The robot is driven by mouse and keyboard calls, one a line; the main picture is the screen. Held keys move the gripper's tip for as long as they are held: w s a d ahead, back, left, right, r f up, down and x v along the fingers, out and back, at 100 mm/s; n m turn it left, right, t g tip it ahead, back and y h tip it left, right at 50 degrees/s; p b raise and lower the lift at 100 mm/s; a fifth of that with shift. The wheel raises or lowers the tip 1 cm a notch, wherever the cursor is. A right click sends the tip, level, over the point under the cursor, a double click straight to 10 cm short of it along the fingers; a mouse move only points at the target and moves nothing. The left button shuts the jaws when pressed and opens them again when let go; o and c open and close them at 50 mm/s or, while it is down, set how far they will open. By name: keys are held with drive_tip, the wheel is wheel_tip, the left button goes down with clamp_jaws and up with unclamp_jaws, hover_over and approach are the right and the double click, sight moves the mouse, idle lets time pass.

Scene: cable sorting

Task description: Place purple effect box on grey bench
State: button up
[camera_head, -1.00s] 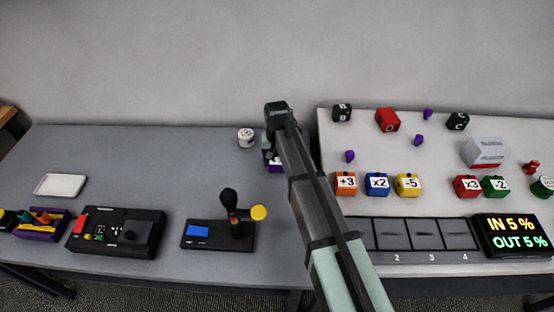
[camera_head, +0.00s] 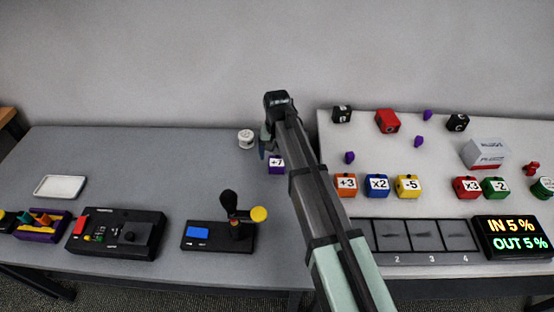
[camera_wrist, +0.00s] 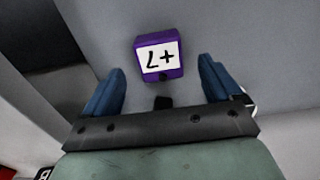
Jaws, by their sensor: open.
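The purple effect box (camera_head: 277,166), with a white "+7" label, sits on the grey bench (camera_head: 130,155) near the bench's right end, partly hidden by my arm. My gripper (camera_head: 268,146) is open and empty above the box. In the wrist view the purple box (camera_wrist: 159,57) lies ahead of and between the two blue fingers (camera_wrist: 160,85), apart from both.
A white round container (camera_head: 246,138) stands just left of the box. A joystick unit (camera_head: 218,234), a black control box (camera_head: 117,232) and a white tray (camera_head: 60,186) are further left. The white table (camera_head: 400,150) on the right holds several coloured boxes.

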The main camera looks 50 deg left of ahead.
sight(277, 161)
wheel_tip(277, 161, up, 8)
idle(0.4)
